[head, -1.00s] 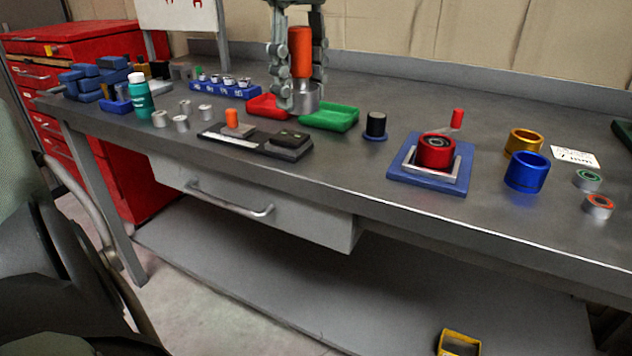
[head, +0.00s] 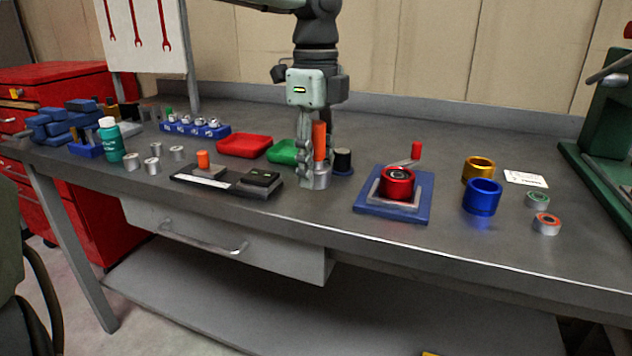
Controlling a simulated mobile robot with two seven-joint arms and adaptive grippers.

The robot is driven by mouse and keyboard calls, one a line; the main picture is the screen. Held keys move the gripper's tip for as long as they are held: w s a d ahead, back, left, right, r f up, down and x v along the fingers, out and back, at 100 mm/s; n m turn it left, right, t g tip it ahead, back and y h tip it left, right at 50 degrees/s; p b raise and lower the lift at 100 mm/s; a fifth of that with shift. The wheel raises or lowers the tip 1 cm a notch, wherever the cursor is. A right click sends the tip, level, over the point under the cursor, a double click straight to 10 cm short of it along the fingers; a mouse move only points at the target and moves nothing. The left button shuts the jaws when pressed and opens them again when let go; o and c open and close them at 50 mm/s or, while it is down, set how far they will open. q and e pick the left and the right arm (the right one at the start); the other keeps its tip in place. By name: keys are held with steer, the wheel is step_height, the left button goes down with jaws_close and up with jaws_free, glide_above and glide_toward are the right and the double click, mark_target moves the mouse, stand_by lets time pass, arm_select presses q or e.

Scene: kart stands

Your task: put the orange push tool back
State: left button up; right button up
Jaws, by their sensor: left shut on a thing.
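The orange push tool (head: 319,140) is upright, with a wide silver lower end (head: 318,179). My left gripper (head: 316,168) comes down from above and is shut on it. The tool's lower end is at or just above the bench top; I cannot tell whether it touches. It is in front of a black plug on a blue base (head: 343,161), right of the green tray (head: 283,151) and left of the blue fixture (head: 394,208) with a red ring. The fingers hide part of the tool. My right gripper is not in view.
A black plate with a small orange-topped piece (head: 203,160) lies to the left, near a red tray (head: 245,146). A gold ring (head: 478,168), a blue ring (head: 482,197) and two bearings stand right. A green press (head: 600,130) is at the far right.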

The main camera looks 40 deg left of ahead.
mark_target(316, 186)
arm_select(q)
step_height(316, 186, down, 4)
steer(key=shift+f+p, duration=0.1)
steer(key=shift+p, duration=0.25)
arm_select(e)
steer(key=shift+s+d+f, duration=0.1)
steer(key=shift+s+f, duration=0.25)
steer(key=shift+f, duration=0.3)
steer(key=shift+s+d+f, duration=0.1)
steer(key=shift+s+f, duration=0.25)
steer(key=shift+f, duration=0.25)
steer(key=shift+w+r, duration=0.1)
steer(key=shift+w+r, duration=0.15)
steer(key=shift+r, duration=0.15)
arm_select(q)
steer(key=o, duration=1.2)
steer(key=shift+c, duration=0.2)
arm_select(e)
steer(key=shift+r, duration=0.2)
